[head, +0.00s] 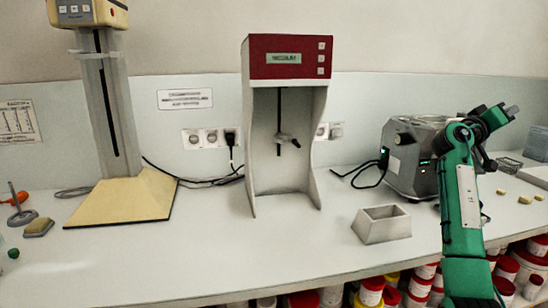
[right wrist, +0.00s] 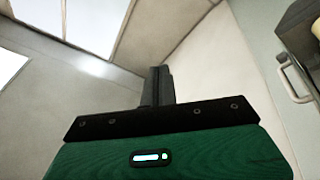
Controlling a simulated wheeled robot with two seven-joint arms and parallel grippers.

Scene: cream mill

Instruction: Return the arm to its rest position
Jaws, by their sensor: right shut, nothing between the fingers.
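My right arm rises at the right side of the head view as a green link, bends, and its wrist part reaches up and to the right. My right gripper (head: 510,110) is at the far end, raised above the counter beside a grey metal machine (head: 408,165). In the right wrist view the dark fingers (right wrist: 161,84) are together, with nothing between them. They are seen against walls and a bright ceiling panel or window. My left gripper is not in view.
The white counter (head: 300,260) carries a red-topped device (head: 290,58), a cream-based stand (head: 122,199), and a small open grey box (head: 383,226). Several yellowish pieces lie at the right. Red-lidded jars (head: 371,290) stand below the counter. A handled cabinet edge (right wrist: 293,84) shows in the wrist view.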

